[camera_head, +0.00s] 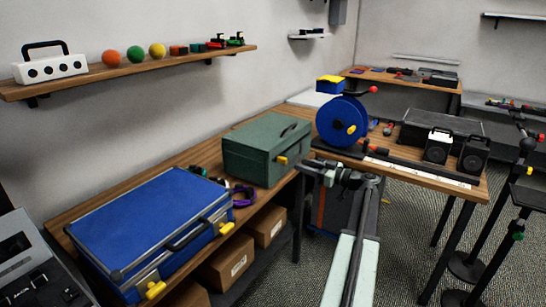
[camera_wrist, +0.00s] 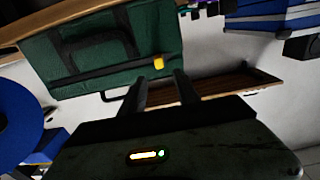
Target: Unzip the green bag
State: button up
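The green bag (camera_head: 262,150) stands on the wooden bench against the left wall, with a dark handle on top and a yellow pull tab (camera_head: 281,161) low on its side facing me. It looks closed. In the wrist view, the bag (camera_wrist: 110,45) fills the upper left, and the yellow tab (camera_wrist: 158,63) shows just beyond my fingertips. My gripper (camera_head: 312,170) is just right of the bag in the head view. In the wrist view, its two fingers (camera_wrist: 160,84) are apart with nothing between them. Fingers and tab appear apart.
A blue case (camera_head: 150,225) with yellow latches lies left of the bag. A purple ring (camera_head: 243,195) and small items lie between them. A blue reel (camera_head: 342,121) stands to the right. Cardboard boxes (camera_head: 225,262) sit below the bench. Carpet on the right has free room.

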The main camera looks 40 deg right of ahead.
aim_at(282, 160)
jog(key=shift+d+r, duration=0.1)
jog(key=shift+d, duration=0.05)
jog(key=x, duration=0.8)
jog(key=shift+w, duration=0.1)
grip_shut()
dwell(1.1)
